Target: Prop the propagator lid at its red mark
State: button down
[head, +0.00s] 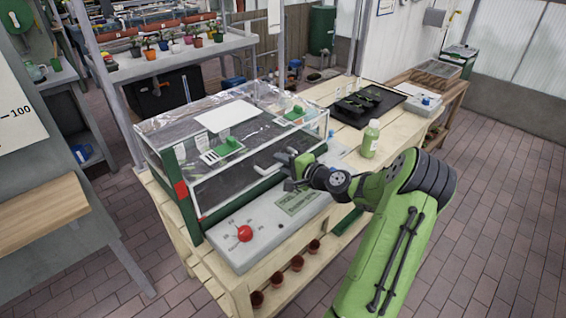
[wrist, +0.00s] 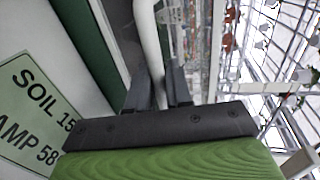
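The propagator is a clear-walled box on a green base (head: 212,222) on the wooden bench. Its transparent lid (head: 240,178) has a pale bar handle (head: 266,167) at the front. A red mark (head: 181,189) shows on the green upright at the left front corner. I cannot tell how far the lid is lifted, if at all. My gripper (head: 288,175) is at the front of the lid, by the handle. In the wrist view, the pale handle (wrist: 148,40) runs between the two dark fingers (wrist: 158,88), which sit close against it.
A grey control panel with a red knob (head: 244,233) lies in front of the propagator. A green bottle (head: 370,139) stands to its right, with a black tray (head: 367,102) behind. Potted plants stand on a rear bench (head: 190,56). The tiled floor (head: 500,200) at the right is open.

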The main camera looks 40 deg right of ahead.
jog(key=shift+r, duration=0.1)
jog(key=w+r+g+p, duration=0.1)
jog(key=r+p, duration=0.3)
jog(key=p, duration=0.1)
jog(key=w+r+p, duration=0.2)
jog(key=r+p, duration=0.2)
jog(key=p, duration=0.1)
jog(key=w+r+g+p, duration=0.1)
jog(key=r+p, duration=0.4)
jog(key=shift+w+a+g, duration=0.1)
jog(key=shift+w+g, duration=0.05)
jog(key=shift+g, duration=0.15)
jog(key=shift+w+r+p, duration=0.3)
jog(key=shift+r+p, duration=0.05)
jog(key=shift+p, duration=0.1)
jog(key=shift+f, duration=0.1)
jog(key=c, duration=1.2)
grip_release()
jog(key=shift+s, duration=0.15)
jog(key=v, duration=1.5)
jog(key=shift+s+a+b, duration=0.1)
jog(key=shift+s+b, duration=0.15)
jog(key=shift+b, duration=0.05)
